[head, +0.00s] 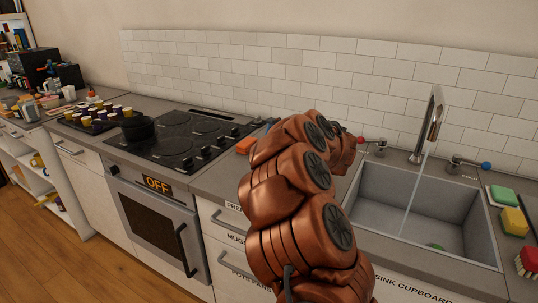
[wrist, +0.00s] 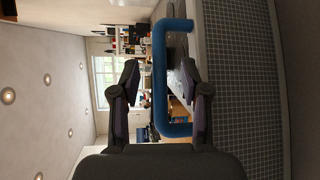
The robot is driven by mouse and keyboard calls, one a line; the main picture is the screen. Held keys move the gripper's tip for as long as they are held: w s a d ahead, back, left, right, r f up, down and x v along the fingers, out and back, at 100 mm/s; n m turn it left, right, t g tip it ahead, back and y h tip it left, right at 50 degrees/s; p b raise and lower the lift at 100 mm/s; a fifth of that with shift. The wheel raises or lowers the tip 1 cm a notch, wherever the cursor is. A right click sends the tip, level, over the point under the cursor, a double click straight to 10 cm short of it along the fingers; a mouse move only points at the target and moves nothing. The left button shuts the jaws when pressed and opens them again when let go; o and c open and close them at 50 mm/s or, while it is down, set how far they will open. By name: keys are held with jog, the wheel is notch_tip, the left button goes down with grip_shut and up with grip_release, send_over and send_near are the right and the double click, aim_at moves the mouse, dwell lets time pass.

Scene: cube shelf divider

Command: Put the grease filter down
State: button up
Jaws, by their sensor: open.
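The grease filter (wrist: 240,90) shows in the wrist view as a grey panel with a fine mesh grid along the right side. Its blue loop handle (wrist: 160,85) stands out from the panel, and the long bar runs between my fingers. My gripper (wrist: 160,67) is open, with one finger on each side of the bar and visible gaps to both. In the head view my copper arm hides the gripper, and the filter is not visible there.
The black hob (head: 175,138) holds a dark pan (head: 138,128); the oven (head: 157,210) below reads OFF. The sink (head: 420,215) has water running from its tap (head: 430,125). Sponges (head: 514,221) and a red brush (head: 526,262) lie at right. Several cups (head: 95,113) stand left of the hob.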

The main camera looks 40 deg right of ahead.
jog(key=shift+x, duration=1.5)
jog(key=shift+c, duration=0.2)
grip_shut()
